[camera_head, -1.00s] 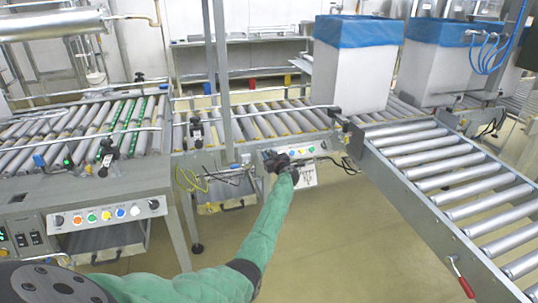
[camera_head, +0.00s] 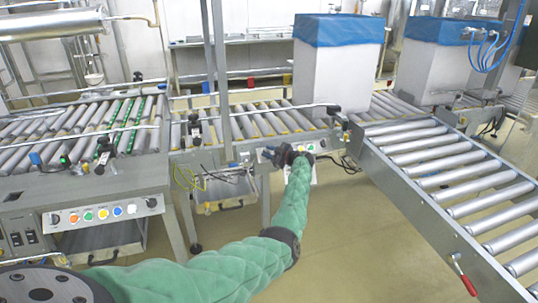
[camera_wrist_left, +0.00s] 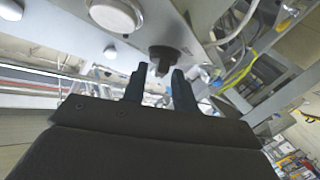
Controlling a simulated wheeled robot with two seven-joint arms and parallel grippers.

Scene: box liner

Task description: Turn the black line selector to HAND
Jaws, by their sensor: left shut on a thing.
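The black line selector (camera_wrist_left: 163,56) is a dark knob under the edge of a pale control panel in the left wrist view. My left gripper (camera_wrist_left: 160,80) has its two dark fingers on either side of the knob, shut on it. In the head view my left gripper (camera_head: 270,154) is at the front panel of the middle conveyor and hides the selector there. I cannot read the pointer or the HAND mark. My right gripper is in neither view.
A round white button (camera_wrist_left: 115,14) sits beside the selector. A yellow-green cable (camera_wrist_left: 240,72) hangs close to the fingers. A white box with a blue liner (camera_head: 338,75) stands on the rollers behind. A roller conveyor (camera_head: 455,185) stretches along the right, with open floor before it.

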